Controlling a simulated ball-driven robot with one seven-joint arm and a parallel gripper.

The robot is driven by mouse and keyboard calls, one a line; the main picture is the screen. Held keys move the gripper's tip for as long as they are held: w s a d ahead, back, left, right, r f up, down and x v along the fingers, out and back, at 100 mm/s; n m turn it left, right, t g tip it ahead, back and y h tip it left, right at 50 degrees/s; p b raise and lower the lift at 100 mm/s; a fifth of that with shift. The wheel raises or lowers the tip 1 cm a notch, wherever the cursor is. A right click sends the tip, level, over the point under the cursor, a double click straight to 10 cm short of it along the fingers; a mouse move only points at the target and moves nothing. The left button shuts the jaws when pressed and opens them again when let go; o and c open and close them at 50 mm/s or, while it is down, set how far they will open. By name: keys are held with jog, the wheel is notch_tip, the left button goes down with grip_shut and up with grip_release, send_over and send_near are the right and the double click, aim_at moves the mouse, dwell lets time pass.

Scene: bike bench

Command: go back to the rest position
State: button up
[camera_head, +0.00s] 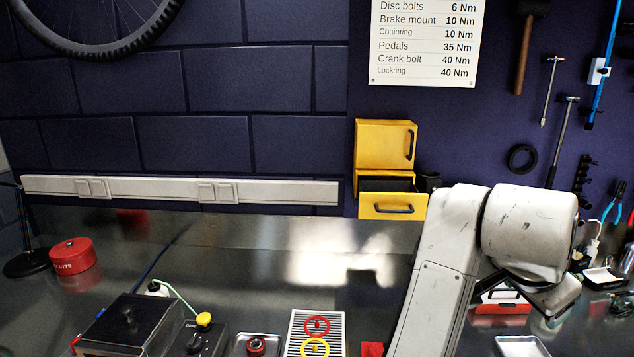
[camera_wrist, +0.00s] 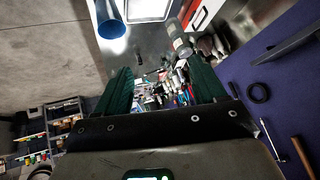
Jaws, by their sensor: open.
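My arm (camera_head: 441,270) rises at the right of the head view and bends over toward the right side of the bench. The fingers are hidden there behind the arm links. In the wrist view my gripper (camera_wrist: 168,92) shows two dark green fingers spread wide apart. Nothing is between them. Past the fingertips lies a blurred clutter of small tools, some way off.
The metal bench (camera_head: 230,255) carries a red round tin (camera_head: 72,256), a dark box (camera_head: 127,322) and a striped panel with rings (camera_head: 316,335). A yellow cabinet (camera_head: 385,145) has its lower drawer (camera_head: 393,206) pulled out. Hand tools hang at right. The bench middle is clear.

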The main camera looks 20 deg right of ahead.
jog(key=s+a+f+n+t+y, duration=0.1)
jog(key=s+f+n, duration=0.1)
jog(key=f+n, duration=0.6)
jog(key=s+a+f+n+y, duration=0.1)
jog(key=s+a+f+n, duration=0.15)
jog(key=f, duration=0.95)
jog(key=s+a+f+n+g+y, duration=0.2)
jog(key=s+a+f+n+y, duration=0.3)
jog(key=s+a+f, duration=0.7)
notch_tip(320, 180, down, 4)
jog(key=s+n, duration=0.2)
jog(key=shift+s, duration=0.3)
jog(key=shift+r, duration=0.1)
